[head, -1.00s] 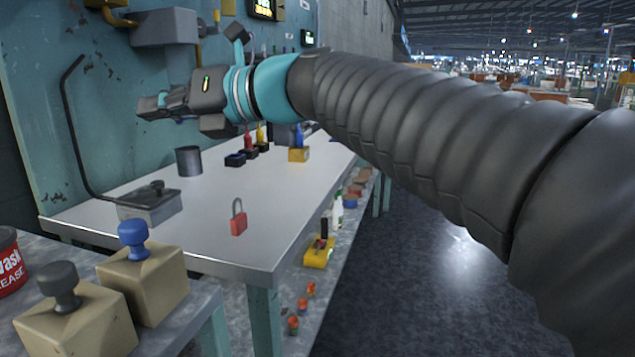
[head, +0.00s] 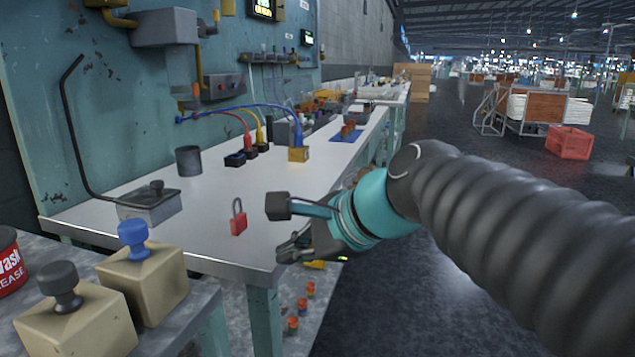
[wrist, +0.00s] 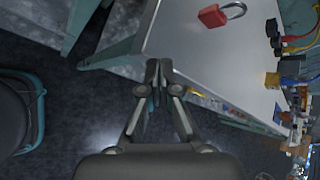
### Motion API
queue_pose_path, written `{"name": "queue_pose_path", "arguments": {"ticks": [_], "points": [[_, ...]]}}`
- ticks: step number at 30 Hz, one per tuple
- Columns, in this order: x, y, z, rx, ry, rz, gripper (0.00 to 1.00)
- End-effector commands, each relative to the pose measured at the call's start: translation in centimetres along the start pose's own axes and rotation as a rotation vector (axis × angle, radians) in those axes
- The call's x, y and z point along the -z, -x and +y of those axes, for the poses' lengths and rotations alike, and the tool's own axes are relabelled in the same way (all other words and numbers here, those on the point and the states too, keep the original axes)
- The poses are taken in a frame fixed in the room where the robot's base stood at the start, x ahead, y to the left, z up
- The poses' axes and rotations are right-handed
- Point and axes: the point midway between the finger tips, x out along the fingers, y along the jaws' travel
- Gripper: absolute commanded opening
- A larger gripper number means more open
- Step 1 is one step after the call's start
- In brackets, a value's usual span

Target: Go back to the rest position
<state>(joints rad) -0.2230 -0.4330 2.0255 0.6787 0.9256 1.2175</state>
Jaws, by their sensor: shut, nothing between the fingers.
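My gripper (head: 287,252) is in the head view at the front right corner of the white-topped bench (head: 205,222), with my arm reaching in from the right. In the wrist view my gripper (wrist: 159,68) has its fingertips together with nothing between them. They appear over the bench's edge and the dark floor. A red padlock (head: 238,222) stands on the bench, just left of the gripper and apart from it. The padlock also shows in the wrist view (wrist: 213,16).
A grey box (head: 150,207), a dark cup (head: 189,160) and cabled blocks (head: 298,154) are on the bench. Two beige blocks with knobs (head: 145,285) stand at front left. A lower shelf holds small orange-topped items (head: 292,325).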

Motion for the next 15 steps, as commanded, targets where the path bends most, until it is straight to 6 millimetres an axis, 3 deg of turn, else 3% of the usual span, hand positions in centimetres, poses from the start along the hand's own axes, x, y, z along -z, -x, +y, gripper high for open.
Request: {"name": "queue_pose_path", "arguments": {"ticks": [9, 15], "points": [[10.4, 2.5, 11.2, -0.233, 0.722, 0.294, 0.0], [15.3, 4.4, 17.7, -0.468, 1.121, 0.372, 0.0]]}}
